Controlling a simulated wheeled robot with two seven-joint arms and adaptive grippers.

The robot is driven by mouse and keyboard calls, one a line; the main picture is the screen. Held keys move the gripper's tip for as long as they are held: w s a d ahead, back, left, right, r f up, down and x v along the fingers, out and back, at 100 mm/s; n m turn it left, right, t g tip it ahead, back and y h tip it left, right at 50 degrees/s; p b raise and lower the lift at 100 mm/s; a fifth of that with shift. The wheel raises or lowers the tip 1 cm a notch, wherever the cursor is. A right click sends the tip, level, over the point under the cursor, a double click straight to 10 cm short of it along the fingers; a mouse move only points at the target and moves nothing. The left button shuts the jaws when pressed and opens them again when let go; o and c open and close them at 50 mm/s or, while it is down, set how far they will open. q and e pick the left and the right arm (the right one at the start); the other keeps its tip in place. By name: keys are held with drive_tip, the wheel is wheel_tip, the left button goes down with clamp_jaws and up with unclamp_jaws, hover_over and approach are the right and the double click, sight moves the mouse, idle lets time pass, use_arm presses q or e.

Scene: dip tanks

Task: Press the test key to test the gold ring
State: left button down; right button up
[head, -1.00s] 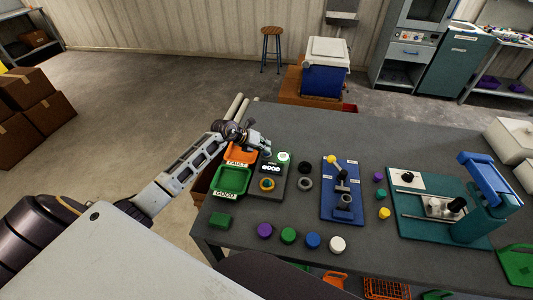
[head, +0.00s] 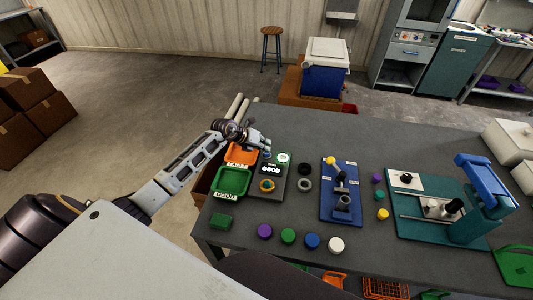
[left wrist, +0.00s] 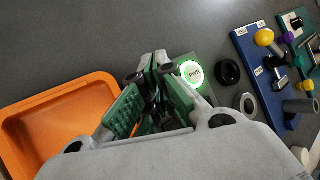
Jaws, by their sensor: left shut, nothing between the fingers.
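The tester (head: 279,192) is a dark box on the table; its small screen (head: 271,170) reads GOOD. The gold ring (head: 267,185) lies on the tester below the screen, around a dark centre. A round green-lit white disc (head: 284,157) with lettering sits at the tester's far end; it also shows lit in the left wrist view (left wrist: 191,73). My left gripper (head: 265,145) is shut and empty, just left of this disc and over the tester's far end. In the left wrist view its fingertips (left wrist: 160,60) hide part of the tester. My right gripper is out of view.
An orange FAULT tray (head: 241,147) and a green GOOD tray (head: 246,180) stand left of the tester. Black and grey rings (head: 305,184) and a blue fixture (head: 328,207) stand to its right. Several coloured caps (head: 288,236) line the front. The table behind is clear.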

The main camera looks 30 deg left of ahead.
use_arm(q)
drive_tip(key=shift+r, duration=0.1)
idle(0.3)
drive_tip(key=shift+r+p, duration=2)
drive_tip(key=shift+r, duration=0.5)
drive_tip(key=shift+s+f, duration=0.1)
drive_tip(key=shift+f, duration=0.05)
